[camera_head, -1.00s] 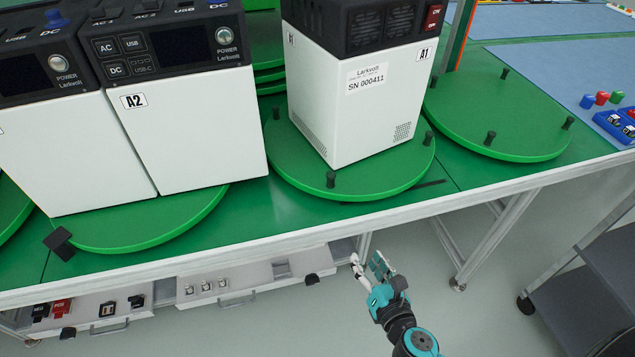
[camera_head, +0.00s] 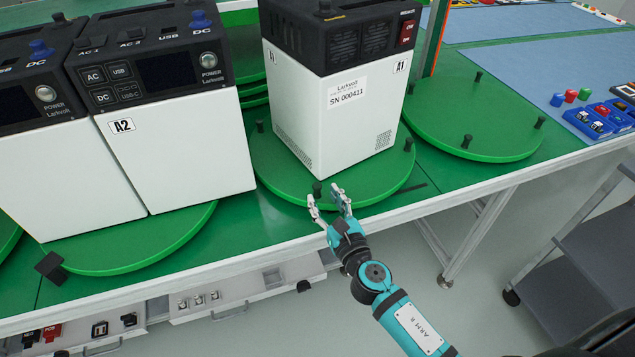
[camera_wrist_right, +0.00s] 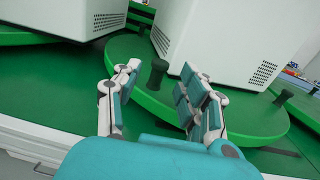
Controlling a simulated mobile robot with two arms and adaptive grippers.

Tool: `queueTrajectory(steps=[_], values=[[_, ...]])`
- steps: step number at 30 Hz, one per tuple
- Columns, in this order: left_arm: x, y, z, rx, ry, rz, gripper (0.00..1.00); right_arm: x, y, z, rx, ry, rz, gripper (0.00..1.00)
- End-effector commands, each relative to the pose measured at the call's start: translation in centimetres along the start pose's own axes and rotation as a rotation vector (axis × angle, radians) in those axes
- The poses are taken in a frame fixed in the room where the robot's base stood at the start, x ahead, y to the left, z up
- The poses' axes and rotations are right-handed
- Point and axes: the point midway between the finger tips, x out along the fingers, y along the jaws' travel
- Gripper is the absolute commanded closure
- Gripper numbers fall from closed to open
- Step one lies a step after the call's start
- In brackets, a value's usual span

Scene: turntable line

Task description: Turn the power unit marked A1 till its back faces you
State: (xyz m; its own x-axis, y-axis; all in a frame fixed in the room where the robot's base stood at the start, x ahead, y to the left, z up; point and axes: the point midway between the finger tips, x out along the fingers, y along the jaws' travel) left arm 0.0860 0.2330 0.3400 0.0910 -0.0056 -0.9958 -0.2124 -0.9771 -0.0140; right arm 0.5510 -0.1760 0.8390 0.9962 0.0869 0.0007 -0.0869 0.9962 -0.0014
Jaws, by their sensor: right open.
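The power unit marked A1 (camera_head: 333,122) stands upright on a round green turntable (camera_head: 281,184). It shows a white face with a "Larkvolt SN 000411" label, vents and a red switch on the dark top part, and an A1 tag at the right edge. My right gripper (camera_head: 330,202) is open at the turntable's front rim, fingers around or just short of a black peg (camera_head: 317,188). In the right wrist view the peg (camera_wrist_right: 157,74) shows between the open fingers (camera_wrist_right: 155,85), apart from both. My left gripper is not in view.
The power unit A2 (camera_head: 180,150) stands close on the left with another unit beside it. An empty turntable (camera_head: 480,135) lies to the right. A grey cart (camera_head: 575,265) stands at the lower right. Drawers hang below the table edge.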

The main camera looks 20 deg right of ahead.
Motion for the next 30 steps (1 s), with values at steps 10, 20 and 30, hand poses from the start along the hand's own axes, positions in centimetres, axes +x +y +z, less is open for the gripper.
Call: queueTrajectory(steps=[10, 20, 30], values=[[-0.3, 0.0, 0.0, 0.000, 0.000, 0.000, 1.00, 4.4, 0.0, 0.0, 0.002, 0.000, -0.001, 0.58], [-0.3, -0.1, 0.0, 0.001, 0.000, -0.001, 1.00, 4.6, 0.0, -0.1, 0.002, 0.001, 0.000, 0.58], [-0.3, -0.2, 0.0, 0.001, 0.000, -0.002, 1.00, 4.6, 0.0, -0.1, 0.002, 0.001, 0.000, 1.00]])
